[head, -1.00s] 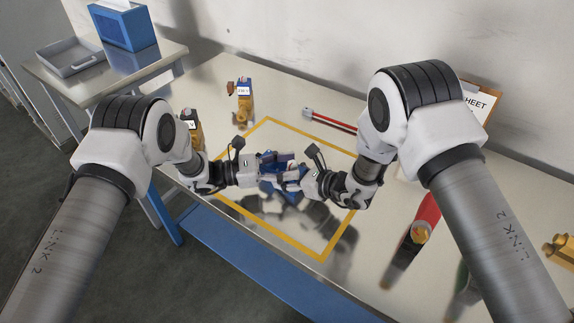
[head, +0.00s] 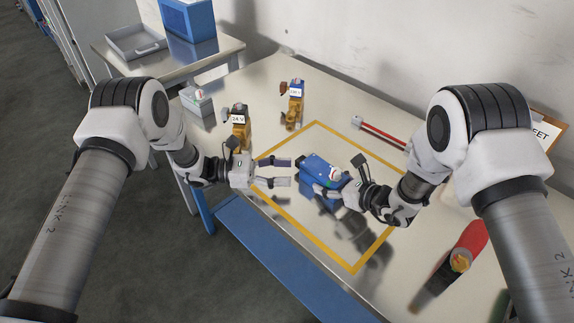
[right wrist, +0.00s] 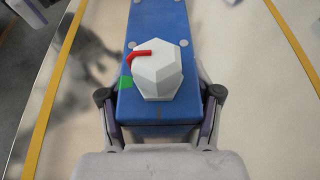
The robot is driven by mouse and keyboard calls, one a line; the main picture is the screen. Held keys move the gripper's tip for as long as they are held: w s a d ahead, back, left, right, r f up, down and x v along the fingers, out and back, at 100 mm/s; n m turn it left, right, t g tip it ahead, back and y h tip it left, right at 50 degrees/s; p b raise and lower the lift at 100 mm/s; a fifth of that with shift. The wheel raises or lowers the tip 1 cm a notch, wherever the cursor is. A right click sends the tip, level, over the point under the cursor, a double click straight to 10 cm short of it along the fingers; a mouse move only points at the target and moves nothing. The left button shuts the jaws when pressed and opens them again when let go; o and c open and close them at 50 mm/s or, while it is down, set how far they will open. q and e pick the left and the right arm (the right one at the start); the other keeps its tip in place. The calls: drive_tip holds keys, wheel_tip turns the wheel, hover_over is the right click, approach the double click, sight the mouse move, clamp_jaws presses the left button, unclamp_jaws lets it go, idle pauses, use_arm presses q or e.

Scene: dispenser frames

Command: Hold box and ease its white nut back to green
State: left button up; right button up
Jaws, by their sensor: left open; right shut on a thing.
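The blue box (head: 314,167) is held above the table over the yellow-outlined area. Its white faceted nut (head: 335,174) is on top, near the right end. In the right wrist view the nut (right wrist: 158,72) carries a red pointer (right wrist: 148,51) bent to the left. A green mark (right wrist: 125,82) shows on the box at the nut's left, and the pointer is not on it. My right gripper (head: 329,191) is shut on the box, with fingers along its sides near the nut end. My left gripper (head: 291,172) is open and empty, left of the box and apart from it.
Two brass valves with labelled blocks (head: 239,115) (head: 296,89) stand behind the yellow outline (head: 317,123). A red bar tool (head: 383,133) lies at the back. A red-handled item (head: 461,257) is at right. A side table holds a grey tray (head: 136,41) and a blue bin (head: 188,19).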

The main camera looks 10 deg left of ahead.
drive_tip(key=o, duration=1.4)
